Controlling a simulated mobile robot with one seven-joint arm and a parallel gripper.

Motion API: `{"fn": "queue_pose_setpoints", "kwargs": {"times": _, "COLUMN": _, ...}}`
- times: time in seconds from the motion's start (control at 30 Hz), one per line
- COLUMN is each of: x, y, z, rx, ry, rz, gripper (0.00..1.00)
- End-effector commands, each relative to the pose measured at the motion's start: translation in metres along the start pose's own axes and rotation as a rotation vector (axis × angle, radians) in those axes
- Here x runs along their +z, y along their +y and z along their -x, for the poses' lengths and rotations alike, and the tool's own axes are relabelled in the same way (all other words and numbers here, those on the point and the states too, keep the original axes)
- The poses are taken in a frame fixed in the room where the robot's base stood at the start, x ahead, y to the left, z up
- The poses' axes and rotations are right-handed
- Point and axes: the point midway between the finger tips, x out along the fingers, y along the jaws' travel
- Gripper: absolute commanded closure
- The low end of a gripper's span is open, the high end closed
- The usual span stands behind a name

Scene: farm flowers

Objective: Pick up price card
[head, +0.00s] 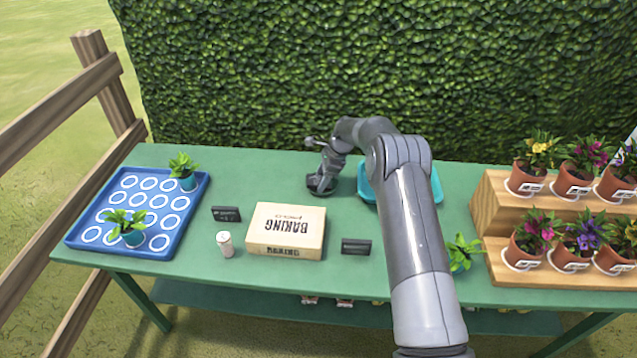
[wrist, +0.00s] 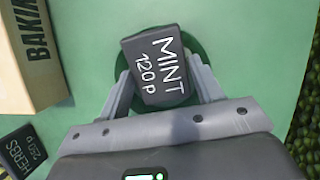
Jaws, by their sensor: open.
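A dark grey price card marked "MINT 120 p" (wrist: 158,68) lies between the fingers of my gripper (wrist: 162,82) in the wrist view. The jaws are open, one finger on each side of the card; I cannot tell whether they touch it. A dark green round shape (wrist: 186,108) shows behind the card. In the head view my gripper (head: 322,180) is low over the table, behind and right of the baking box; the card cannot be made out there. A second dark card, marked "HERBS" (wrist: 22,150), is at lower left in the wrist view and at the table's front (head: 356,247).
The baking box (head: 288,225) stands front left of my gripper. Another dark card (head: 226,213) and a white bottle (head: 225,244) are further left, beside a blue tray (head: 197,204). A turquoise tray (head: 437,187) is behind my arm. A wooden flower stand (head: 497,210) is right; the hedge (head: 330,70) is behind.

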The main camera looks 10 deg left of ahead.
Motion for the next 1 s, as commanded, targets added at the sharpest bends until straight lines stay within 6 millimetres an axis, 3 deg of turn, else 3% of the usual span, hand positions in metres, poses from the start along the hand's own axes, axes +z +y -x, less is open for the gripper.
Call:
{"fn": "queue_pose_setpoints", "kwargs": {"times": 0.13, "x": 0.0, "y": 0.0, "z": 0.001, "rx": 0.0, "ry": 0.0, "rz": 0.0, "gripper": 0.41}}
{"fn": "queue_pose_setpoints", "kwargs": {"times": 0.5, "x": 0.0, "y": 0.0, "z": 0.001, "rx": 0.0, "ry": 0.0, "rz": 0.0, "gripper": 0.71}}
{"fn": "queue_pose_setpoints", "kwargs": {"times": 0.77, "x": 0.001, "y": 0.0, "z": 0.003, "rx": -0.001, "ry": 0.0, "rz": 0.001, "gripper": 0.72}}
{"fn": "queue_pose_setpoints", "kwargs": {"times": 1.0, "x": 0.011, "y": -0.001, "z": 0.027, "rx": -0.003, "ry": 0.0, "rz": 0.002, "gripper": 0.72}}
